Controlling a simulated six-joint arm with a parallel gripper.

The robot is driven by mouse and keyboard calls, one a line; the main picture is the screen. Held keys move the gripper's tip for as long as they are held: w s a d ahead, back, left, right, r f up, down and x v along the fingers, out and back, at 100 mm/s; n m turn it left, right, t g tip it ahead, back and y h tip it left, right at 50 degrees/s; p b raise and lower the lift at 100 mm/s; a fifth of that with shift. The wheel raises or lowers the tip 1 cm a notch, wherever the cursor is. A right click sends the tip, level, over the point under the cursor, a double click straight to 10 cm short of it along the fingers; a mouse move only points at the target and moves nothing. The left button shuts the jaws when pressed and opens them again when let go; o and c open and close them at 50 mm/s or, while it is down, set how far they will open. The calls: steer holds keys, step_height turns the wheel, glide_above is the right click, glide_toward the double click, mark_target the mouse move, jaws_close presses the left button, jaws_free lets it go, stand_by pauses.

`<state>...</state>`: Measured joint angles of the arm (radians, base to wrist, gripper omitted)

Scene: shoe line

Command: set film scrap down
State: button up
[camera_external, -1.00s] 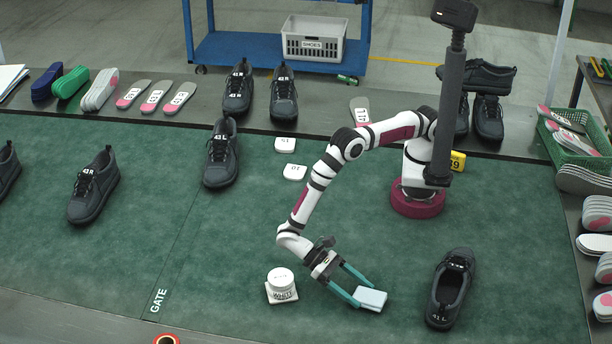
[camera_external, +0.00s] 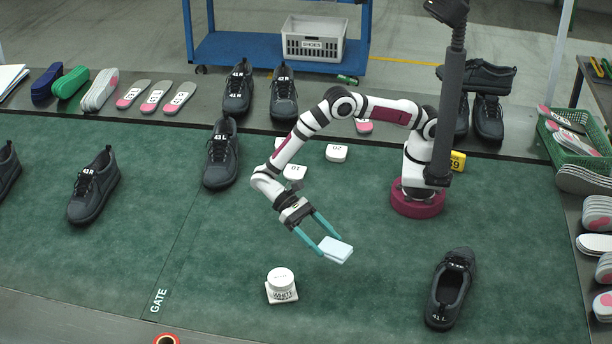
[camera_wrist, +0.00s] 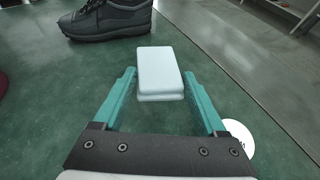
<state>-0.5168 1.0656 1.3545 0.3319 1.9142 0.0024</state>
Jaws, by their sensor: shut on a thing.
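The film scrap (camera_external: 335,250) looks like a pale blue-white, thick, layered slab. My gripper (camera_external: 319,247) is shut on it, with a teal finger on each side. In the outside view the slab is apart from the green mat and seems raised above it. In the wrist view the film scrap (camera_wrist: 158,70) lies between the fingertips of my gripper (camera_wrist: 160,82), over mat. Its underside is hidden.
A round white pot (camera_external: 281,277) on a label reading WHITE stands on the green mat (camera_external: 380,300), lower left of the slab. A dark shoe marked 41 L (camera_external: 450,289) stands to the right. White numbered pieces (camera_external: 337,152) lie behind. Mat between pot and shoe is clear.

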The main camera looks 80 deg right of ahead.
steer(key=w+a+m+t+y, duration=0.2)
steer(key=w+m+t+y, duration=0.55)
steer(key=w, duration=0.85)
steer(key=w+d+m+t+h, duration=0.1)
steer(key=w+d+m+t, duration=0.35)
steer(key=w, duration=0.25)
steer(key=w+d+m+t+h, duration=0.2)
steer(key=w+d+m+t, duration=0.3)
steer(key=w, duration=0.3)
steer(key=t, duration=0.1)
glide_above(208, 275)
steer(key=shift+m, duration=0.3)
step_height(208, 275, down, 7)
steer(key=shift+d+r, duration=0.1)
steer(key=shift+r, duration=0.1)
step_height(208, 275, down, 4)
steer(key=shift+f, duration=0.1)
steer(key=o, duration=1.4)
